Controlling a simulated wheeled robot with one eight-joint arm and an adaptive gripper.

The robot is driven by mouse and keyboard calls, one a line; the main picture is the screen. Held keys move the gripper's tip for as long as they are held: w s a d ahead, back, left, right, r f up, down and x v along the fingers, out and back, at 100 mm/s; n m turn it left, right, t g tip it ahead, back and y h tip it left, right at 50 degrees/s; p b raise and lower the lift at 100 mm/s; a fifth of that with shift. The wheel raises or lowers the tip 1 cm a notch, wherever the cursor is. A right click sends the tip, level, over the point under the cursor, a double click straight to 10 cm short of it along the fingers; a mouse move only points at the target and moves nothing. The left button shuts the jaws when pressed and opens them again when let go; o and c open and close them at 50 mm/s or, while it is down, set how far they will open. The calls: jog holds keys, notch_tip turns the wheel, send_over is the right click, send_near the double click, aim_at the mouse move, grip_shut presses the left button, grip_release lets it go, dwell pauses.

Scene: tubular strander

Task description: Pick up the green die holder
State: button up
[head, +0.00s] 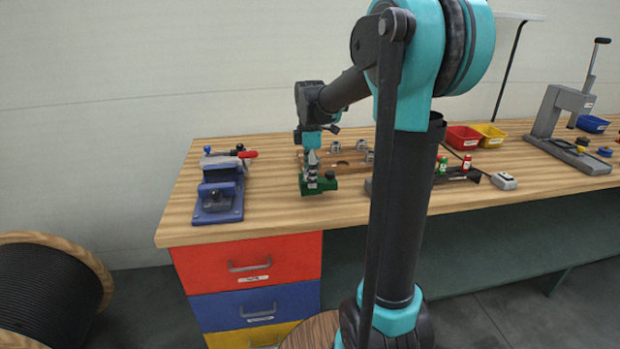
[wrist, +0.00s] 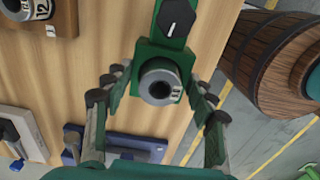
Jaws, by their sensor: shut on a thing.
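The green die holder (head: 326,184) is near the front edge of the workbench in the head view, below my gripper (head: 312,160). In the wrist view the green die holder (wrist: 149,53) carries a grey round die (wrist: 160,82) with a small label and has a black knob with a white mark. My gripper (wrist: 159,86) is shut on the holder, with one finger on each side of it. I cannot tell whether the holder's underside touches the bench top.
A blue vise (head: 220,190) stands at the left of the workbench (head: 270,215). A wooden die rack (head: 345,161) lies behind the holder. A red bin (head: 463,137), a yellow bin (head: 490,135) and a grey press (head: 560,120) are further right. A wooden barrel (wrist: 262,50) stands beyond the bench edge.

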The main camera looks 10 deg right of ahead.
jog(key=shift+r, duration=2.85)
